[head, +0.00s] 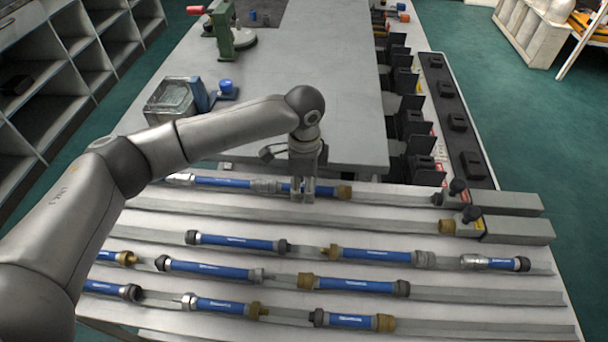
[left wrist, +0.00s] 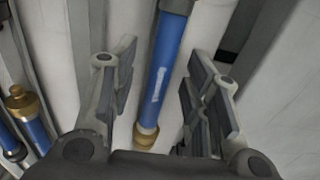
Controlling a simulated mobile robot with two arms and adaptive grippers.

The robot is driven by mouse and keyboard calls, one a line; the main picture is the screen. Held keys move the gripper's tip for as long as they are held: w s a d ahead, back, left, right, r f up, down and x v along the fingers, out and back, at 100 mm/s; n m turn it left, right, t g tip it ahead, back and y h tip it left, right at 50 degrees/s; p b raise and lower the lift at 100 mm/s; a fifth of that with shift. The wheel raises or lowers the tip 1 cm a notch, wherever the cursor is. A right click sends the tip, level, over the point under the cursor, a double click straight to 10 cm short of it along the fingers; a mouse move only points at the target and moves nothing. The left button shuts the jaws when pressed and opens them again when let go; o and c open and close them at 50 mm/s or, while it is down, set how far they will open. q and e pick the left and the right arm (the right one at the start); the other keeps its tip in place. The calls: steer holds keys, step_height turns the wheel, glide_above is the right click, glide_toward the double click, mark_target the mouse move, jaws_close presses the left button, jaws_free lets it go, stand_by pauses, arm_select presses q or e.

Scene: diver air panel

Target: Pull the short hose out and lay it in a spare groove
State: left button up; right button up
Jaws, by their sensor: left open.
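My left gripper (head: 302,196) is open above the farthest groove row, over a blue hose (head: 325,190) with a brass end. In the left wrist view this blue hose (left wrist: 165,65) runs between the spread fingers (left wrist: 158,95), with its brass end low in the picture and a grey fitting at the top. I cannot tell whether the fingers touch it. Left of it in the same row lies another blue hose (head: 222,182) with silver fittings; the two meet near the gripper. The groove (head: 370,219) in the second row holds no hose. My right gripper is not in view.
Several blue hoses with brass, black or silver ends lie in the nearer rows. Two grey blocks with black knobs (head: 458,186) (head: 472,213) stand at the right ends of the far rows. A grey table (head: 335,130), a green clamp (head: 225,40) and a clear box (head: 170,100) lie beyond.

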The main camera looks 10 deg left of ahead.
mark_target(319, 187)
arm_select(q)
jaws_close()
stand_by(0.3)
steer(key=shift+d, duration=0.1)
steer(key=shift+d+p, duration=0.45)
steer(key=shift+d, duration=1.1)
steer(key=shift+d+p, duration=0.1)
steer(key=shift+p, duration=0.2)
steer(key=shift+r, duration=0.1)
